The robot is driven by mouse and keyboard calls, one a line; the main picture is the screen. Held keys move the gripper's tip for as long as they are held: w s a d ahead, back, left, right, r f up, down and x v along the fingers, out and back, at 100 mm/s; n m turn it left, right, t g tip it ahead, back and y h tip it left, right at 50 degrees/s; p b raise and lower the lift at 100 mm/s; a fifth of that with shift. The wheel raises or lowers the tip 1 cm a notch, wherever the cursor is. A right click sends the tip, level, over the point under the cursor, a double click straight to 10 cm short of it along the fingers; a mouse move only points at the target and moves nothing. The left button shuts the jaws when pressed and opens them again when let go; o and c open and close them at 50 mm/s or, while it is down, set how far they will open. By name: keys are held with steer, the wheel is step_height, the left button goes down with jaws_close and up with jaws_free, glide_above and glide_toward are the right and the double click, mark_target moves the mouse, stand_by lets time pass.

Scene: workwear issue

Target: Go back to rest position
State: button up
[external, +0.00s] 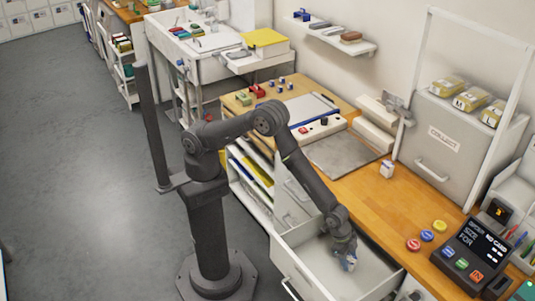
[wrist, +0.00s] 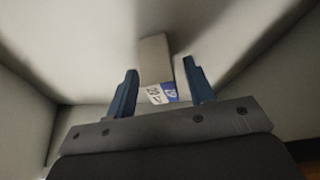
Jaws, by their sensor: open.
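My gripper (external: 347,262) reaches down into an open, pale drawer (external: 300,279) below the wooden counter. In the wrist view my gripper (wrist: 160,90) is open, with its two dark blue fingers apart. A small grey-beige item (wrist: 154,58) with a blue and white label lies in the drawer, showing between and beyond the fingertips. I cannot tell whether the fingers touch it. In the external view the item is mostly hidden by my gripper.
The drawer's walls surround my gripper closely. On the counter (external: 365,185) stand a small white box (external: 387,169), several coloured buttons (external: 427,235) and a dark terminal (external: 472,255). A grey cabinet (external: 437,145) with yellow packs stands behind. Open floor (external: 80,150) lies to the left.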

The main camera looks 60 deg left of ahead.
steer(key=shift+w+d+f, duration=0.1)
steer(key=shift+d+f, duration=0.15)
steer(key=shift+f, duration=0.4)
steer(key=shift+r, duration=0.1)
steer(key=shift+r, duration=0.1)
